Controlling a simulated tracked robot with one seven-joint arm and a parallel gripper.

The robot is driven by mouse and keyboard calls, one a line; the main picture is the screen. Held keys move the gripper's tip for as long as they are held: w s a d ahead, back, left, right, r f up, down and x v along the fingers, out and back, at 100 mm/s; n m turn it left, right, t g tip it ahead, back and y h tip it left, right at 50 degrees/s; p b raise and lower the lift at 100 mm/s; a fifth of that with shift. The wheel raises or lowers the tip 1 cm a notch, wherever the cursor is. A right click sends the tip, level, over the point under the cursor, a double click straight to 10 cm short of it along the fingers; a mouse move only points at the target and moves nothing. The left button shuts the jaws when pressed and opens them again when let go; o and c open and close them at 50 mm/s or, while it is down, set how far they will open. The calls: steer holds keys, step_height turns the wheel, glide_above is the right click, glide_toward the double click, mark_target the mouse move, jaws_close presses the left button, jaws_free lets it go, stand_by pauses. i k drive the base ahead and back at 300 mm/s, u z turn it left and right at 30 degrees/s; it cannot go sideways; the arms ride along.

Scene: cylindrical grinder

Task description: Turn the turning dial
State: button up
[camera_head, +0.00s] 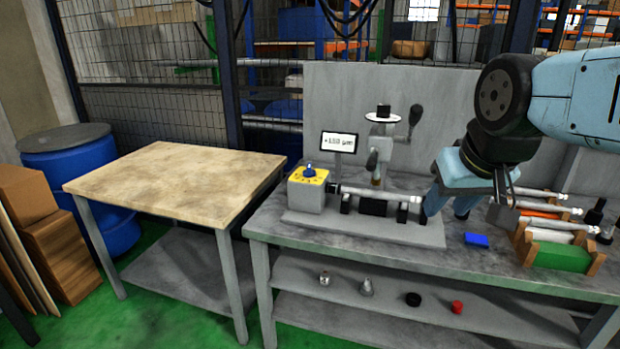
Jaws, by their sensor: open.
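The turning dial (309,171) is a small blue knob on the yellow top face of a grey box (306,196) at the left end of the grinder's base. A light rod (378,193) lies level to the right of the box. My gripper (445,214) points down over the bench, near the right end of the grinder base, well to the right of the dial. Its fingers are apart, and I see nothing between them. The dial is in plain view.
A small display (339,143) and an upright unit with a crank handle (416,115) stand behind the rod. A blue block (477,240) lies on the bench. A wooden rack (560,252) holds rods at right. A bare wooden table (180,185) stands left.

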mark_target(309, 172)
steer(key=u, duration=0.05)
steer(key=k, duration=0.4)
steer(key=u, duration=0.9)
steer(key=i, duration=1.6)
steer(key=z, duration=0.95)
steer(key=k, duration=0.6)
steer(key=z, duration=0.1)
steer(key=i, duration=0.35)
